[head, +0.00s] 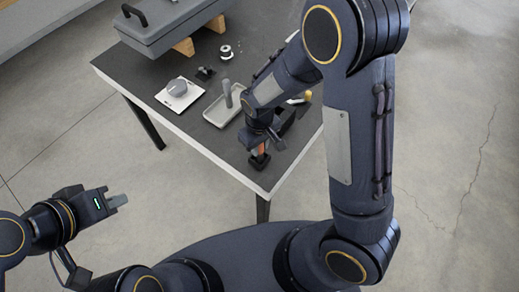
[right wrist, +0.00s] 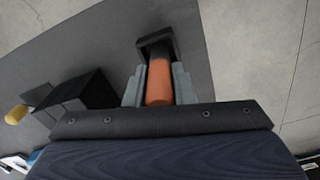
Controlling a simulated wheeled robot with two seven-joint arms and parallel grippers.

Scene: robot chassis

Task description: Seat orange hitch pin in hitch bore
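The orange hitch pin (right wrist: 159,82) lies between the two grey fingers of my right gripper (right wrist: 158,88), which touch its sides. In the head view the pin (head: 262,149) shows as a small orange piece under my right gripper (head: 264,140), near the table's front corner. A black hitch block (right wrist: 156,43) with raised walls stands at the pin's far end; it also shows in the head view (head: 259,162). The pin's tip is hidden, so I cannot tell how deep it sits in the bore. My left gripper (head: 118,201) hangs off the table, empty.
A black box-like part (right wrist: 84,92) and a yellow-ended item (right wrist: 16,115) lie beside my right gripper. On the table (head: 190,140) are a grey tray (head: 218,114), a white plate with a round grey piece (head: 178,88), and a grey case (head: 170,22) on wooden blocks.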

